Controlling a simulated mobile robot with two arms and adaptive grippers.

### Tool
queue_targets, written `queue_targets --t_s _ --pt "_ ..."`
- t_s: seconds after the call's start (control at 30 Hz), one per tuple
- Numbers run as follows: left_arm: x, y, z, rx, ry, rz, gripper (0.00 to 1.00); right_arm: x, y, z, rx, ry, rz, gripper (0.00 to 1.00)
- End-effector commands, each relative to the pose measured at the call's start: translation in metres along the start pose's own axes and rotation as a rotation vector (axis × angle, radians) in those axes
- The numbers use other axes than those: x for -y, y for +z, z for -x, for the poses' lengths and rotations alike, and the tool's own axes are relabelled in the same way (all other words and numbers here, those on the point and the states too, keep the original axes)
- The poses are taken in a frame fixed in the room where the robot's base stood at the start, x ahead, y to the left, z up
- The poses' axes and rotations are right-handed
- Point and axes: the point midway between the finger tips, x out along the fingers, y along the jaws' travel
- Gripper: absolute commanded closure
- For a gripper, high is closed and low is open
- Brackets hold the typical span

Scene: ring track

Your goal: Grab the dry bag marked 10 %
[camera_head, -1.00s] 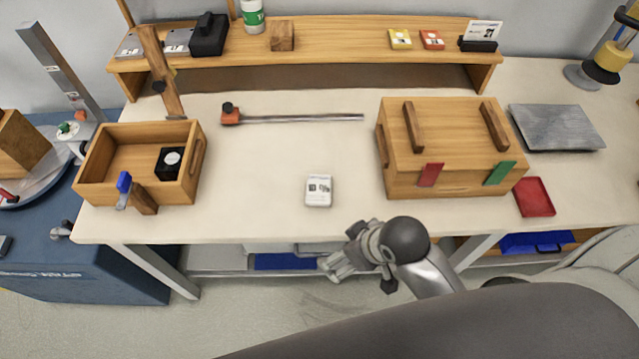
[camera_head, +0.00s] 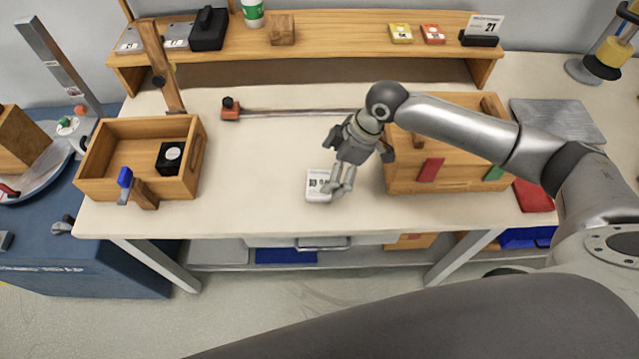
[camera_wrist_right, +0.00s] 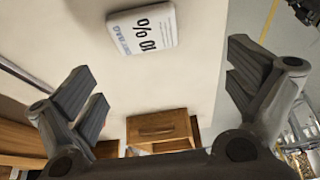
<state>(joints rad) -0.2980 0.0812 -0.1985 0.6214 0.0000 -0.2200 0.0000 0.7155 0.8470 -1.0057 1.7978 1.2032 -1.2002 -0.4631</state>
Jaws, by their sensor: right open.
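The dry bag marked 10 % is a small flat white packet (camera_head: 317,186) lying on the bench top near its front edge. In the right wrist view the packet (camera_wrist_right: 142,30) shows its dark "10 %" print and a blue line of text. My right gripper (camera_head: 338,190) is above the packet in the head view and covers its right part. In the right wrist view the fingers of my right gripper (camera_wrist_right: 163,88) are spread wide with nothing between them, and the packet lies beyond their tips. My left gripper is not in view.
A lidded wooden box (camera_head: 437,180) stands right of the packet, behind my right arm. An open wooden crate (camera_head: 100,182) with a black item stands left. A bar clamp (camera_head: 290,112) lies behind. A shelf (camera_head: 340,42) runs along the back. The bench between crate and packet is clear.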

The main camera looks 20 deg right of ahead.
Motion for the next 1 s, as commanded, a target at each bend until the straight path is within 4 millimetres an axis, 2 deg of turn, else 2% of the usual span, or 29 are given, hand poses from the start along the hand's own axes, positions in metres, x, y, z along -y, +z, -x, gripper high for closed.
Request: queue_targets --t_s 0.03,0.1,0.2,0.5,0.77,0.9,1.0 --pt "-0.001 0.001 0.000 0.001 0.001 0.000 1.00 -0.010 0.005 0.007 0.005 0.007 -0.007 0.00" --pt "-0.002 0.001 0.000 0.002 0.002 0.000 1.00 -0.017 0.008 0.013 0.006 0.008 -0.013 0.00" --pt "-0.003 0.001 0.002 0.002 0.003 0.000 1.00 -0.021 0.010 0.012 0.006 0.006 -0.019 0.00" --pt "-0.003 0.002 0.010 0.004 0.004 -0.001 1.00 -0.022 0.010 -0.031 0.006 0.006 -0.020 0.00" --pt "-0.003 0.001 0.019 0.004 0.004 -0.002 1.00 -0.021 0.010 -0.050 0.006 0.005 -0.020 0.00" --pt "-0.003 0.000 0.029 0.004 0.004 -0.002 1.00 -0.019 0.010 -0.068 0.008 0.005 -0.019 0.00" --pt "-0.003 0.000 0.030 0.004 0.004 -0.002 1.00 -0.019 0.011 -0.081 0.006 0.005 -0.020 0.00"
